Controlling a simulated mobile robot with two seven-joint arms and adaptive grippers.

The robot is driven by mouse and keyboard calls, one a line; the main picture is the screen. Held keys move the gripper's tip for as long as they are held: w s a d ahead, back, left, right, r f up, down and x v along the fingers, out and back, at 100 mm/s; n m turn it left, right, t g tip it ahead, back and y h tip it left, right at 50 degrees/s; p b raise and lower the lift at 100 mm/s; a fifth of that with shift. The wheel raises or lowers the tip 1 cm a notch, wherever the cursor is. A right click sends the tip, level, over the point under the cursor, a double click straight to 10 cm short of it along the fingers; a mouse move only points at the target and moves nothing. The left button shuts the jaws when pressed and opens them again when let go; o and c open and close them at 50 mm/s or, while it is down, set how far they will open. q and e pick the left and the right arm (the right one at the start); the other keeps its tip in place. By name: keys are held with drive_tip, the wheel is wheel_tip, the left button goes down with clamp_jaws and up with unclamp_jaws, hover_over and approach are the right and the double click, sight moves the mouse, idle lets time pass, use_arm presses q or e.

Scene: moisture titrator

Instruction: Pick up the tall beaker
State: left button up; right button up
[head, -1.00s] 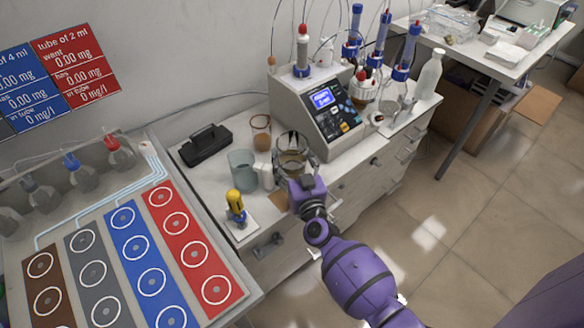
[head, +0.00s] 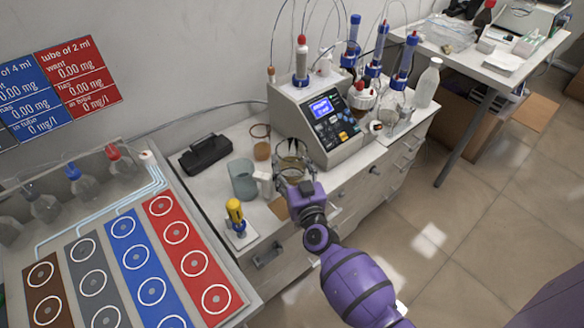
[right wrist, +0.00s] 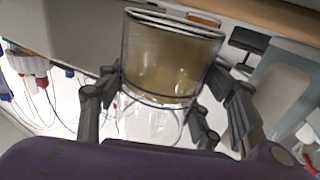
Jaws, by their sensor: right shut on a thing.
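A clear glass beaker with brownish contents (head: 291,163) is at the front of the cabinet top, before the titrator. My right gripper (head: 294,172) is around it from the front, its fingers shut on the glass. In the right wrist view the beaker (right wrist: 170,62) fills the space between the fingers (right wrist: 160,105). The fingers hide parts of its sides. I cannot tell whether its base is clear of the surface. My left gripper is not in view.
The titrator (head: 318,120) stands just behind the beaker. A greenish-grey cup (head: 242,178), a small amber beaker (head: 262,148) and a black device (head: 206,150) are to the left. A yellow-and-blue tool (head: 236,214) stands at the front left.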

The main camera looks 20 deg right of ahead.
drive_tip(key=s+d+r+p, duration=0.5)
drive_tip(key=s+r, duration=0.7)
drive_tip(key=s, duration=0.1)
drive_tip(key=shift+p, duration=0.3)
drive_tip(key=o, duration=0.9)
drive_tip(key=shift+d+r, duration=0.1)
drive_tip(key=shift+c, duration=0.2)
drive_tip(key=c, duration=0.6)
clamp_jaws()
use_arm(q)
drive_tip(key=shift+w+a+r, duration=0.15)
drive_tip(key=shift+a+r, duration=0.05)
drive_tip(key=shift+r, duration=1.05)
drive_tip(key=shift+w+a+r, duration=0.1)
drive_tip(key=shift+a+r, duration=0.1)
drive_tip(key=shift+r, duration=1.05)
